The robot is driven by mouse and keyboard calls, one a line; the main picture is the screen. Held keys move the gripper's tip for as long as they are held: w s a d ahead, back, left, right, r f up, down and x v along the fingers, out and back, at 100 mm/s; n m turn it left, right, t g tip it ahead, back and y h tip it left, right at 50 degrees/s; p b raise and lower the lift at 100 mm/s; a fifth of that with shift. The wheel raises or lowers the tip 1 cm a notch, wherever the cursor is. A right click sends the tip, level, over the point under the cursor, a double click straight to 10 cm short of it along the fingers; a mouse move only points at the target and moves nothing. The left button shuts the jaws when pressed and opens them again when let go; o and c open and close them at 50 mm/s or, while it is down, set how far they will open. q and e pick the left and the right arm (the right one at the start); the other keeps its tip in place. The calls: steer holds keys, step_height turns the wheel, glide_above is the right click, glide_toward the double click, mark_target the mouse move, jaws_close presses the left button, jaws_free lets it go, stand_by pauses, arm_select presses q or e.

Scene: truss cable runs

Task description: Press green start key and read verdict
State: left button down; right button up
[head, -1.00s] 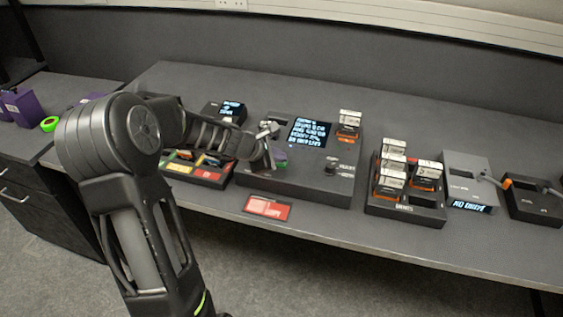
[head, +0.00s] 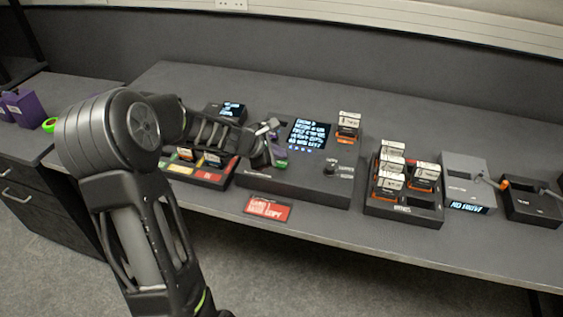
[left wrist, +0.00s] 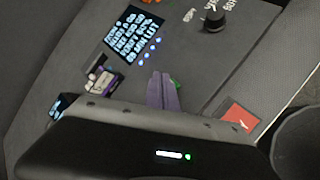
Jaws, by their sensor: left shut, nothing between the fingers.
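The dark tester box (head: 310,182) stands mid-table with a lit screen (head: 309,133). The screen also shows in the left wrist view (left wrist: 132,34); its several text lines are too blurred to read surely. A row of blue lights (left wrist: 148,48) glows beside it. My left gripper (head: 278,152) is shut and empty, its fingertips (left wrist: 164,92) over the box. My right gripper is out of view.
A black knob (left wrist: 214,18) stands on the box. A red card (head: 267,208) lies in front. A rack of cartridges (head: 404,211) and a grey unit with a lit display (head: 466,165) stand right. A tray of coloured slots (head: 205,178) lies left under my arm.

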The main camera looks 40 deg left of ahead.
mark_target(279, 165)
arm_select(q)
steer(key=shift+r, duration=0.1)
step_height(279, 165, up, 5)
steer(key=p, duration=0.4)
steer(key=shift+p, duration=0.35)
stand_by(0.4)
